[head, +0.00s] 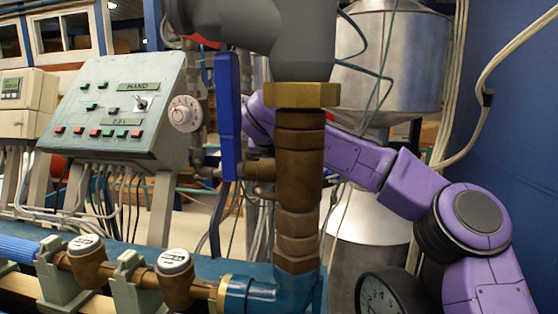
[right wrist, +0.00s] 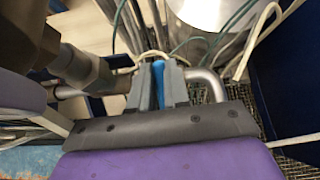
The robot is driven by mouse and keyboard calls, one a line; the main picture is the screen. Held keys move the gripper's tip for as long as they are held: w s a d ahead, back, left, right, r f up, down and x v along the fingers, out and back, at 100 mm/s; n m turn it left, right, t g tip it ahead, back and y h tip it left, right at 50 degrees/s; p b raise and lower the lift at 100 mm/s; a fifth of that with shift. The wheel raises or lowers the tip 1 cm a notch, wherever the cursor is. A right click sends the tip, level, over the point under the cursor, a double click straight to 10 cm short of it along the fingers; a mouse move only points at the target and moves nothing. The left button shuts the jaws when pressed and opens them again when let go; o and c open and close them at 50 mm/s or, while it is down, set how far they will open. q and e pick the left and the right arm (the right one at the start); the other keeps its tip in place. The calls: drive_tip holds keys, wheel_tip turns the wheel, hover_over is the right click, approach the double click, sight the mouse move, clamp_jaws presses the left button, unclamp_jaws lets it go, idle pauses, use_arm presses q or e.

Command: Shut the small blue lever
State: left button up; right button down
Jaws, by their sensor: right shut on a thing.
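My right gripper (right wrist: 164,72) shows in the right wrist view with its grey fingers shut on a narrow blue piece, the small blue lever (right wrist: 158,88). In the head view my right arm comes in from the right and passes behind the brass pipe, and the gripper's fingers are hidden there. An upright blue handle (head: 228,115) stands just left of that pipe in the head view. I cannot tell whether it is the same piece that the fingers hold. My left gripper is in neither view.
The vertical brass pipe (head: 298,165) stands close in front of my right arm. A control panel (head: 117,105) is at the left, with pipe fittings (head: 175,277) below it. A metal tank (head: 388,65) and a gauge (head: 388,296) are at the right. Cables hang around the tank.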

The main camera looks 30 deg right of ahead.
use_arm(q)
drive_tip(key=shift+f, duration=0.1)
use_arm(e)
drive_tip(key=shift+r+m, duration=0.1)
drive_tip(key=shift+m, duration=0.2)
drive_tip(key=c, duration=1.1)
unclamp_jaws()
drive_tip(key=shift+d, duration=0.1)
drive_tip(key=shift+s+r, duration=0.1)
